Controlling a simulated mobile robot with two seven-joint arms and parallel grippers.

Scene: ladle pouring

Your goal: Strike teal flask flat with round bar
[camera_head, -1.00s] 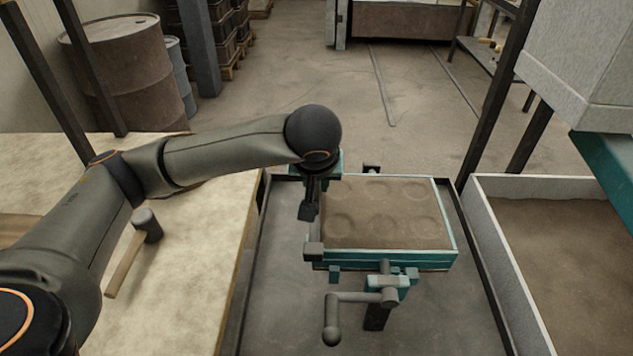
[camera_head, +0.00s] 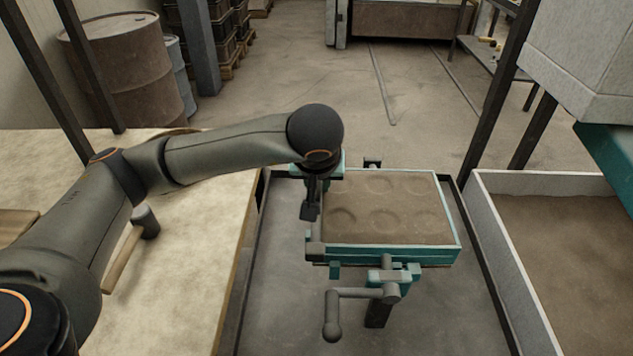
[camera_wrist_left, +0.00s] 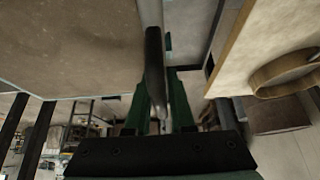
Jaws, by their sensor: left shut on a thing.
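The teal flask (camera_head: 387,252) is a shallow teal-rimmed box on a stand in the head view. Its sand (camera_head: 385,210) fills it and bears several shallow round dents. My left gripper (camera_head: 311,205) is at the flask's left edge, partly hidden under my wrist. In the left wrist view its two green fingers (camera_wrist_left: 158,105) are shut on a dark round bar (camera_wrist_left: 154,60), which juts out past them. The sand surface lies to the left of the bar there. I cannot tell whether the bar touches the sand. My right gripper is out of view.
A mallet (camera_head: 147,222) lies on the pale bench (camera_head: 190,260) at left. A crank handle (camera_head: 333,328) sticks out at the front of the flask's stand. A grey bin of sand (camera_head: 565,250) stands at right. A drum (camera_head: 122,70) is at the back left.

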